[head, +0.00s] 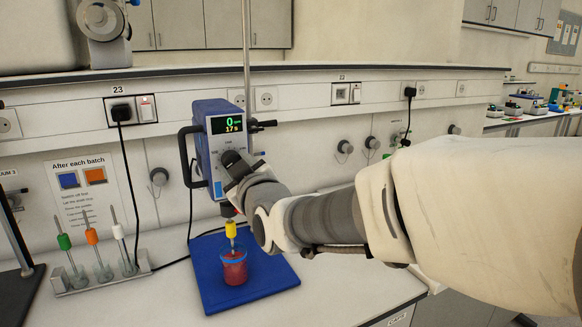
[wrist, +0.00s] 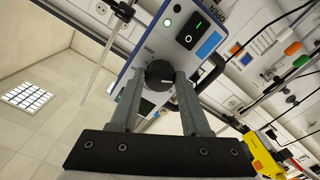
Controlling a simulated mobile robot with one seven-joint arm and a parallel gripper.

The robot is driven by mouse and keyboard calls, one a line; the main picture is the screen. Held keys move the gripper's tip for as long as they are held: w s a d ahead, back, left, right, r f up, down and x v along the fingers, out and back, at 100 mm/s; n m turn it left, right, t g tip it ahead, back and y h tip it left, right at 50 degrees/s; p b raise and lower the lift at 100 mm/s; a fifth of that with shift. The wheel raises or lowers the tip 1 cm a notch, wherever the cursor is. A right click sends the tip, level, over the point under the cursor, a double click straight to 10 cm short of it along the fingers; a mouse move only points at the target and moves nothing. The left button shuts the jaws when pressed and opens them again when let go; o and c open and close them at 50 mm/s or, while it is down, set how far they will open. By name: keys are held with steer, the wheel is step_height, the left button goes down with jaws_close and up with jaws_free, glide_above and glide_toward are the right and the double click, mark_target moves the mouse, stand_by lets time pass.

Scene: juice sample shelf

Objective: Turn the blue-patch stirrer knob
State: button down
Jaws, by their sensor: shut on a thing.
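The overhead stirrer (head: 206,150) is a blue unit with a pale front, on a vertical rod. Its display (head: 226,124) is lit and shows a 0 above a second figure. A blue patch (wrist: 208,45) is on its front, beside a black switch with a green mark. The round black knob (wrist: 159,76) sits between the two fingers of my gripper (wrist: 159,80). My gripper is shut on the knob, one finger on each side. In the head view my gripper (head: 238,168) meets the stirrer's front and hides part of it.
Below, a beaker (head: 234,268) of red liquid stands on a blue mat (head: 215,298), under a yellow-marked shaft (head: 230,229). A rack (head: 95,282) with green, orange and white stirring rods stands at left. Power cables run along the wall and bench.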

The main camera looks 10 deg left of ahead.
steer(key=shift+c, duration=1.8)
jaws_free()
steer(key=v, duration=1.7)
steer(key=shift+s+d+b, duration=0.15)
steer(key=shift+d+b, duration=0.05)
steer(key=shift+b, duration=0.25)
steer(key=d+f+m+g+h+p, duration=0.2)
steer(key=d+f+m+g+h, duration=0.35)
steer(key=d, duration=0.75)
steer(key=s+d+f+m+g+h, duration=0.2)
steer(key=s+d+f+m, duration=0.1)
steer(key=s+d, duration=0.1)
steer(key=s+d+f+m+g+h+p, duration=0.1)
steer(key=s+d+f+m+g, duration=0.1)
steer(key=s+d+m, duration=0.2)
steer(key=s, duration=0.3)
steer(key=shift+d+f+h+p, duration=0.3)
steer(key=shift+d+f+h, duration=0.05)
steer(key=shift+f, duration=0.05)
